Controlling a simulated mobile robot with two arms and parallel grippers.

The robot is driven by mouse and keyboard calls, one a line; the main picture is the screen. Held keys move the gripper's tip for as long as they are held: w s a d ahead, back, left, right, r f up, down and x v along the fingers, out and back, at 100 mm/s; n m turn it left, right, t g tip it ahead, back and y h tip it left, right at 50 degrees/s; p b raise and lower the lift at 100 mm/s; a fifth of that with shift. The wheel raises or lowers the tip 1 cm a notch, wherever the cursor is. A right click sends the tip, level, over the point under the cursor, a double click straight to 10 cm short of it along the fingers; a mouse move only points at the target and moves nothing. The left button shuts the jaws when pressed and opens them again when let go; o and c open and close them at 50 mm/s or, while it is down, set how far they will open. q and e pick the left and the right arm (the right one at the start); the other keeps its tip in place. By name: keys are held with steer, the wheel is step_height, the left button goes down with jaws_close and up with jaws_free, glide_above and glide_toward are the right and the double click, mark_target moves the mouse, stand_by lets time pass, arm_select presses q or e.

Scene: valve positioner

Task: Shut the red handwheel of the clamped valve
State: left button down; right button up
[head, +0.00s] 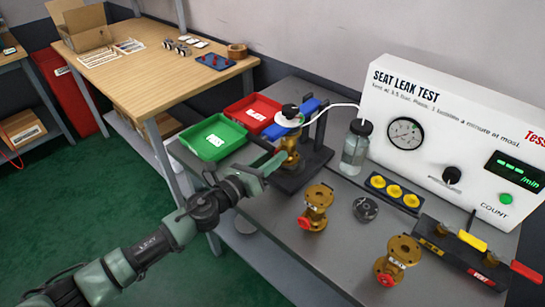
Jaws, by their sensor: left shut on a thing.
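The clamped valve (291,151) is a brass body standing upright in the dark test stand (305,172), under a white disc and a black knob. My left gripper (275,160) reaches in from the lower left to the valve's near-left side. Its fingers are shut at the place of the red handwheel, which they hide, so its turn cannot be read. My right gripper is not in view.
Two loose brass valves (315,207) (398,260) with red handwheels stand on the grey bench right of my arm. A green tray (213,137) and a red tray (252,113) lie behind. A glass bottle (355,150) and the white SEAT LEAK TEST panel (450,130) stand right.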

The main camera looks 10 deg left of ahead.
arm_select(q)
steer(key=shift+f, duration=0.15)
steer(key=c, duration=1.1)
jaws_free()
steer(key=shift+o, duration=0.2)
steer(key=b+v, duration=0.1)
steer(key=v, duration=0.6)
steer(key=shift+s+a, duration=0.2)
steer(key=shift+s, duration=0.15)
